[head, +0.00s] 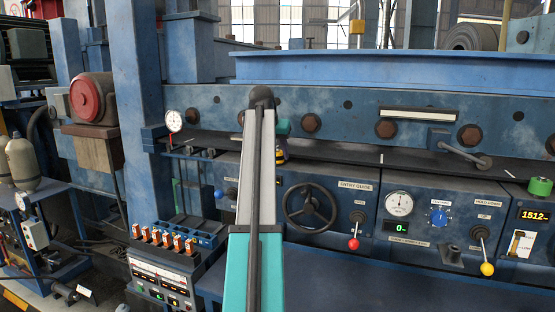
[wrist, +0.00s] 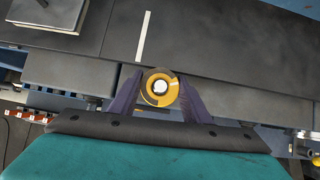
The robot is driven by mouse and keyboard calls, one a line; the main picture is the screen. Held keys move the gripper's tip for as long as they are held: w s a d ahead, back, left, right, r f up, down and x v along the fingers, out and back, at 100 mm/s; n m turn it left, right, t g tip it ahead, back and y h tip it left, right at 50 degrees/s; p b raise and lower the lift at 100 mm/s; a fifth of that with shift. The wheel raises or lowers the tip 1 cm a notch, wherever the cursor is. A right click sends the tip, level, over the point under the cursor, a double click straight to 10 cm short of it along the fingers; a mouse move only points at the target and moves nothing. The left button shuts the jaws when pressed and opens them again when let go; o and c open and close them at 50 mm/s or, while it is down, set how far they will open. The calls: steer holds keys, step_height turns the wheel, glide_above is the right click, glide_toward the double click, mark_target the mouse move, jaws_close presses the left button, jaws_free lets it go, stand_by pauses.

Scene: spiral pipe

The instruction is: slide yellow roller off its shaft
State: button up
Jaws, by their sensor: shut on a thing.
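The yellow roller (wrist: 149,97) sits between the two purple fingers of my gripper (wrist: 160,90) in the wrist view, seen end-on. It has a dark outer band and a pale round centre, which may be the shaft end. The fingers are shut on its left and right sides. In the head view only a sliver of the yellow roller (head: 281,156) shows to the right of my arm, just below the dark strip ledge. My arm hides the rest of it, and my fingers are not clear there. How far the roller sits along its shaft cannot be told.
A control panel with a black handwheel (head: 310,206), a red-knobbed lever (head: 353,243) and gauges lies to the right of my arm. A green roller (head: 540,186) stands at the far right. Orange switches (head: 163,238) are at the lower left. A blue beam runs above.

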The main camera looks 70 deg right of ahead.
steer(key=shift+r, duration=0.6)
steer(key=shift+r, duration=0.35)
steer(key=shift+r, duration=2.95)
